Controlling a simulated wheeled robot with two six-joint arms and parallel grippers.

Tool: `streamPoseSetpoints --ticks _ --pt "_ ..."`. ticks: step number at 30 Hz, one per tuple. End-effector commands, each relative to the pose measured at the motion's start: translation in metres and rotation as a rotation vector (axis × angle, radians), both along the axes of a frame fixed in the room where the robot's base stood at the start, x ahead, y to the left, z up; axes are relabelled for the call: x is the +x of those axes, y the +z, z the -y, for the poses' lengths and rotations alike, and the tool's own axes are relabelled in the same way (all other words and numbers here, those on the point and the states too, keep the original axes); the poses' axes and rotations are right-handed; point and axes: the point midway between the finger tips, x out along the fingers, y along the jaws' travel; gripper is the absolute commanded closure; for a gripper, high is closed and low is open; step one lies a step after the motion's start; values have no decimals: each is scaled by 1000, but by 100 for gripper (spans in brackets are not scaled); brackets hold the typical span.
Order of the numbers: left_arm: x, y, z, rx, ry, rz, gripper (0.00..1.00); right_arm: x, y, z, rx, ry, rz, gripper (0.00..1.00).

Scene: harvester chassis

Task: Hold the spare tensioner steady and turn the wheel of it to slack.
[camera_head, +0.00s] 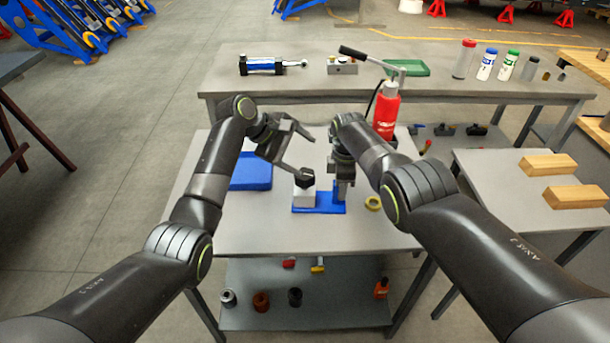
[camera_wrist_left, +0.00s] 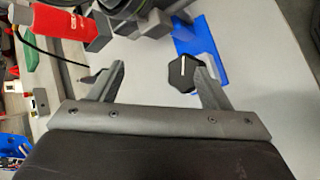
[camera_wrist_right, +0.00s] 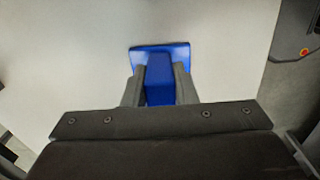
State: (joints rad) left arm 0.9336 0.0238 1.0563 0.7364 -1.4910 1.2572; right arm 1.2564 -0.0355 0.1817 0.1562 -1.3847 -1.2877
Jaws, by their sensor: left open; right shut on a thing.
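The spare tensioner stands on the grey table, its blue base (camera_head: 331,206) flat. A pale block at its left end carries the black wheel (camera_head: 304,178), which has a pale line on top in the left wrist view (camera_wrist_left: 182,74). My right gripper (camera_head: 344,186) is shut on the tensioner's upright blue block (camera_wrist_right: 160,82), one finger on each side. My left gripper (camera_head: 308,154) is open above and beside the wheel. In the left wrist view, the wheel shows close to the right-hand finger; whether they touch I cannot tell.
A red pump bottle (camera_head: 386,112) with a long handle stands behind my right arm. A side table with wooden blocks (camera_head: 547,165) is at the right. The table front is clear.

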Motion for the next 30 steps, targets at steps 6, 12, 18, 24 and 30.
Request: streamPoseSetpoints --ticks 6,12,18,24,30 --pt "-4 -3 4 -55 -189 305 29 0 0 0 0 -1 0 100" --pt "-8 -3 4 -71 -318 604 29 0 0 0 0 -1 0 100" --pt "-16 -5 0 -45 -405 899 29 0 0 0 0 -1 0 100" --pt "-27 -13 -6 30 -454 1174 29 0 0 0 0 -1 0 100" --pt "-41 -25 -17 160 -474 1417 29 0 0 0 0 -1 0 100"
